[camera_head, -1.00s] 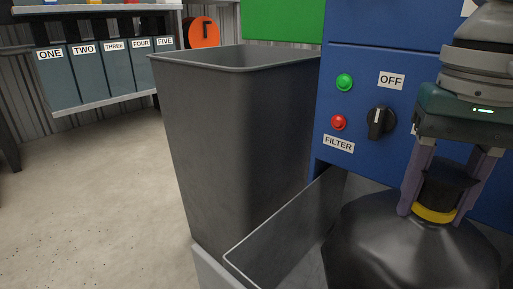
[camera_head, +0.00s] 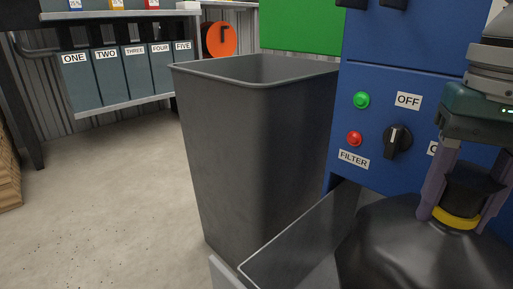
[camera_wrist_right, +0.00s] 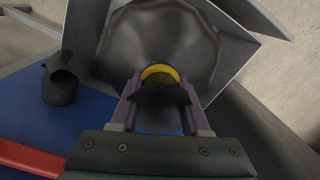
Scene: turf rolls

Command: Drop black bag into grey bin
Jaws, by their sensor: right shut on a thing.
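The black bag (camera_head: 415,250) has a gathered neck with a yellow band. My right gripper (camera_head: 461,205) is shut on the neck, its purple fingers on either side. In the right wrist view the bag (camera_wrist_right: 160,40) spreads out beyond the fingers of the gripper (camera_wrist_right: 158,105). The bag's lower part sits within or just above a grey open tray (camera_head: 290,250); its base is hidden. The grey bin (camera_head: 250,150) stands upright and open to the left of the bag, its rim higher than the bag's neck. My left gripper is not in view.
A blue machine panel (camera_head: 420,65) with green and red lights and a dark knob stands behind the bag. Numbered bins (camera_head: 125,75) sit on a shelf at the back left. The concrete floor (camera_head: 100,190) left of the bin is clear.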

